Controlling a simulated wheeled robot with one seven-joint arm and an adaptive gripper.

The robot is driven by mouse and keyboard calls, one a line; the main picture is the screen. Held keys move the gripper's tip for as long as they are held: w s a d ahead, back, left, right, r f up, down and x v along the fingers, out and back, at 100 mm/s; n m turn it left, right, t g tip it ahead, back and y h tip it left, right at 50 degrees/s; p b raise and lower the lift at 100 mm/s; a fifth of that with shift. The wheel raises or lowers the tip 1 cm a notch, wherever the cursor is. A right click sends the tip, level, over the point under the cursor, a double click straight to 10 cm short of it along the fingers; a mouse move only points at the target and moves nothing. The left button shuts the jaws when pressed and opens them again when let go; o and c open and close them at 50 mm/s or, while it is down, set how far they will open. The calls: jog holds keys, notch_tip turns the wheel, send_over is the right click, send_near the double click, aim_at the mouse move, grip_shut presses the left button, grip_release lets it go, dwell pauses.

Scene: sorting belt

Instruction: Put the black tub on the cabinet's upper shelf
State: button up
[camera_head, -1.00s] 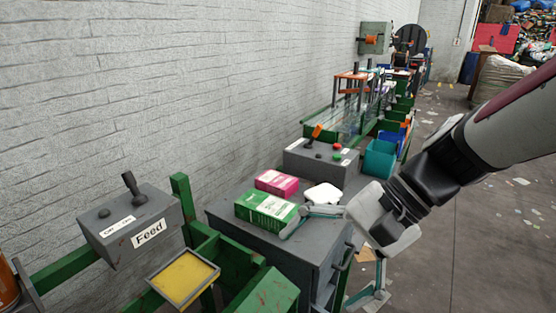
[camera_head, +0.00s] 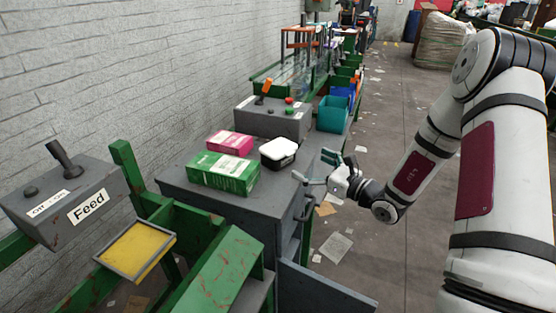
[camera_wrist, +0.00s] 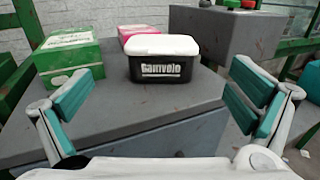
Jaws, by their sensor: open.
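The black tub (camera_head: 278,158) with a white lid stands upright on top of the grey cabinet (camera_head: 172,178), near its right edge. In the wrist view the tub (camera_wrist: 163,69) faces me with a white "Gamvolo" label. My gripper (camera_head: 318,168) is to the right of the tub in the head view, apart from it. In the wrist view its fingers (camera_wrist: 160,105) are spread wide and empty, with the tub ahead, between and beyond them. The cabinet's door (camera_head: 318,292) hangs open at the lower right. A shelf edge shows inside, but most of the interior is hidden.
A green box (camera_head: 222,174) and a pink box (camera_head: 230,143) stand left of the tub. A grey control box (camera_head: 272,118) with a lever and buttons is behind it. A teal bin (camera_head: 333,113) stands beyond. Floor at the right is clear apart from scraps.

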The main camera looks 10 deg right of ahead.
aim_at(289, 152)
jog(key=x, duration=0.8)
jog(key=shift+w+b, duration=0.1)
jog(key=shift+b, duration=0.3)
jog(key=x, duration=0.2)
jog(key=b+x, duration=0.1)
jog(key=x, duration=0.2)
jog(key=shift+w+f, duration=0.1)
jog(key=shift+f, duration=0.1)
jog(key=c, duration=0.7)
jog(key=shift+r, duration=0.1)
jog(key=shift+c, duration=0.2)
